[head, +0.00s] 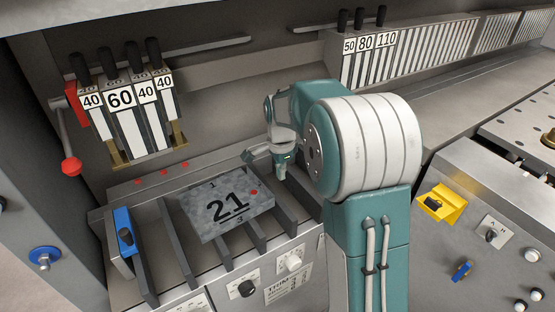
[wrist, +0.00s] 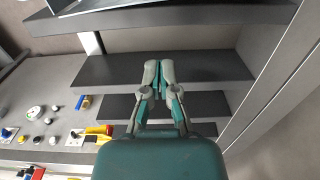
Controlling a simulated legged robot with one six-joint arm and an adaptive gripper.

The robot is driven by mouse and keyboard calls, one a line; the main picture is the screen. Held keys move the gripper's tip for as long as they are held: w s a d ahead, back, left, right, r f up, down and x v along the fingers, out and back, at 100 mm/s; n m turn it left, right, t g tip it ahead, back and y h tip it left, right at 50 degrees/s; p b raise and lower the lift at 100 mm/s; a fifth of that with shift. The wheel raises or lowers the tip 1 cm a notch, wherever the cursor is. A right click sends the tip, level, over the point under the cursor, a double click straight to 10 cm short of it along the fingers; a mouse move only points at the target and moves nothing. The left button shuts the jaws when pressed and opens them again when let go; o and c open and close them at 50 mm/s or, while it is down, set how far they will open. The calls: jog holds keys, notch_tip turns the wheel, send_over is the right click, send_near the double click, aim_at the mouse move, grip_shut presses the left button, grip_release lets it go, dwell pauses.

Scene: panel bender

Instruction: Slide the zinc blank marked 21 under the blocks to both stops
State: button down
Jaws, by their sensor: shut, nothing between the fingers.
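The zinc blank marked 21 (head: 218,207) is a mottled grey plate with a red dot near its right edge. It lies flat across dark rails (head: 176,240) in the head view, in front of and to the right of the blocks. The blocks (head: 120,98), marked 40, 60, 40 and 40, hang at the back left, with brass feet at both ends. My gripper (head: 265,160) is shut and empty, beyond the blank's far right corner and apart from it. In the wrist view my gripper's fingers (wrist: 159,70) are together over dark slats. I cannot make out the blank there.
A blue part with a black knob (head: 125,235) stands left of the rails. A red-ball lever (head: 71,165) is by the blocks. Red dots (head: 162,173) mark the ledge behind the rails. More blocks (head: 390,55) line the back right. A yellow part (head: 440,203) sits right.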

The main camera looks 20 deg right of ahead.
aim_at(221, 208)
jog(key=a, duration=0.2)
jog(key=a+f, duration=0.1)
jog(key=shift+s+a+f, duration=0.1)
jog(key=shift+s+a, duration=0.2)
jog(key=shift+s, duration=0.05)
jog(key=s+a, duration=0.1)
jog(key=a, duration=0.3)
jog(key=s+a, duration=0.1)
jog(key=a, duration=0.9)
jog(key=shift+s, duration=0.4)
jog(key=shift+d, duration=0.15)
